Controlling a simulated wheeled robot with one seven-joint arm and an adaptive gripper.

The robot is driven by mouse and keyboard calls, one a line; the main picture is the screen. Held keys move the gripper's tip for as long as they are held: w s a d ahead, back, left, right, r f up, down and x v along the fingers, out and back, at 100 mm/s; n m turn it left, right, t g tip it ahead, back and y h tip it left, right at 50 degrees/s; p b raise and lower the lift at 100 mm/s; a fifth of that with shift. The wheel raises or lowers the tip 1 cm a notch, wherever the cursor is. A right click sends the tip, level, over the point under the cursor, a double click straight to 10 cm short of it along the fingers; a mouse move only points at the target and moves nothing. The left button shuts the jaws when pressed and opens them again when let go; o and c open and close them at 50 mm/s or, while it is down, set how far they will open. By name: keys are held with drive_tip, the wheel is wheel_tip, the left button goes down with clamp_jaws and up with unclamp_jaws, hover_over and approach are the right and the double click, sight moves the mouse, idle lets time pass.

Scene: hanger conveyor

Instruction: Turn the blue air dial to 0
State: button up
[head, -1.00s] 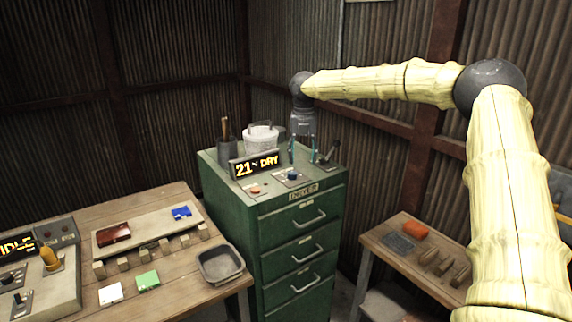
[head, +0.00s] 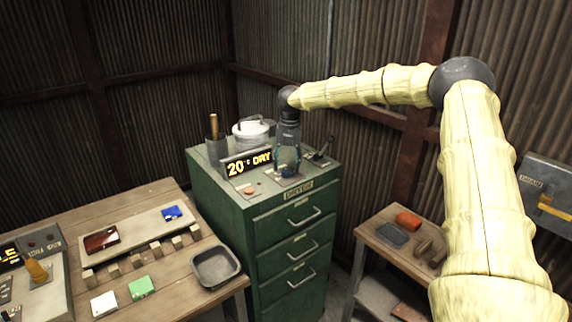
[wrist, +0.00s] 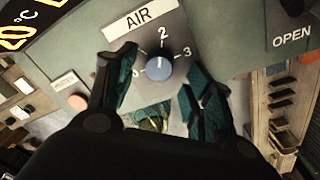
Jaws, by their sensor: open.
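The blue air dial (wrist: 159,68) is on the grey panel under the AIR label (wrist: 140,18) in the wrist view. A light line on its face points roughly up toward the 2. The 3 is at its right; the lower-left mark is partly hidden. My gripper (wrist: 160,62) is open, with one teal-padded finger on each side of the dial. I cannot tell whether the fingers touch it. In the head view my gripper (head: 287,160) is low over the top of the green dryer cabinet (head: 265,225) and mostly hides the dial.
A display (head: 248,163) reading 20°C DRY stands behind the panel. A red-orange button (head: 249,190) is left of the dial. A white lidded pot (head: 251,134) and a grey tool cup (head: 216,150) stand at the back. A lever (head: 323,150) is to the right.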

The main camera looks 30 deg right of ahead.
drive_tip(key=shift+a+f, duration=0.1)
drive_tip(key=shift+f, duration=1.05)
drive_tip(key=c, duration=1)
